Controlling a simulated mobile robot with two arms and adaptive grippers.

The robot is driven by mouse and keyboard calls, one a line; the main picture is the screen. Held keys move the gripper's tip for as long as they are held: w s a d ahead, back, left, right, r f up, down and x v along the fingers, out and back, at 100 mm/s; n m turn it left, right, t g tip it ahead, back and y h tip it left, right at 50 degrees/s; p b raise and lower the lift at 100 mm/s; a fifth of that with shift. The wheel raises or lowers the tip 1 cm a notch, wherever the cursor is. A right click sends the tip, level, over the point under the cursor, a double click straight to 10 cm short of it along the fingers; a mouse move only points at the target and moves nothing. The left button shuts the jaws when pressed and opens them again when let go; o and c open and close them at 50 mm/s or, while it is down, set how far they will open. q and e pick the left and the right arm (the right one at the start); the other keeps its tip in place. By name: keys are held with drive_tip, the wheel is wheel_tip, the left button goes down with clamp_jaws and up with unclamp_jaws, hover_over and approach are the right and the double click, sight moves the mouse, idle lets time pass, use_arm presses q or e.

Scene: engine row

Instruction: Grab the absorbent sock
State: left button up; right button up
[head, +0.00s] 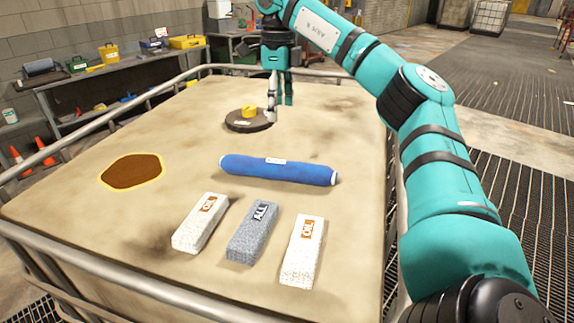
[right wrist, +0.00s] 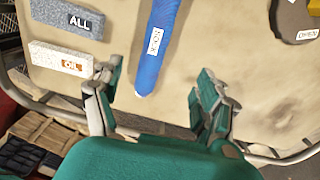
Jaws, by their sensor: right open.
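The absorbent sock (head: 278,170) is a long blue tube with white ends and a small label, lying crosswise on the middle of the beige table. In the right wrist view the sock (right wrist: 156,50) runs from the top edge down between the fingers, its near end a little beyond my palm. My right gripper (head: 279,103) points down above the far part of the table, behind the sock in the head view. It is open and empty; its two fingers (right wrist: 160,85) are spread wide, apart from the sock. My left gripper is not in view.
A dark round disc (head: 249,126) with a yellow knob is beside the gripper. Labelled blocks, two white (head: 200,225) (head: 302,252) and one grey (head: 252,232), lie in front of the sock. A brown patch (head: 132,172) is at left. A metal rail (head: 60,292) edges the table.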

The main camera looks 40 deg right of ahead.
sight(278, 162)
drive_tip(key=f, duration=0.2)
drive_tip(key=a+f, duration=0.1)
drive_tip(key=f, duration=0.3)
drive_tip(key=shift+s+a+f+b, duration=0.1)
drive_tip(key=shift+a+f+b, duration=0.05)
drive_tip(key=shift+a+b, duration=0.2)
drive_tip(key=f, duration=0.3)
drive_tip(key=shift+d+f+p, duration=0.2)
drive_tip(key=shift+d+p, duration=0.15)
drive_tip(key=shift+d, duration=0.05)
drive_tip(key=shift+f, duration=0.95)
drive_tip(key=shift+s+a+f+p, duration=0.1)
drive_tip(key=shift+f+p, duration=0.25)
drive_tip(key=shift+p, duration=0.2)
drive_tip(key=f, duration=0.1)
drive_tip(key=f+p, duration=0.1)
drive_tip(key=f, duration=0.1)
drive_tip(key=shift+s+f, duration=0.2)
drive_tip(key=shift+f, duration=0.5)
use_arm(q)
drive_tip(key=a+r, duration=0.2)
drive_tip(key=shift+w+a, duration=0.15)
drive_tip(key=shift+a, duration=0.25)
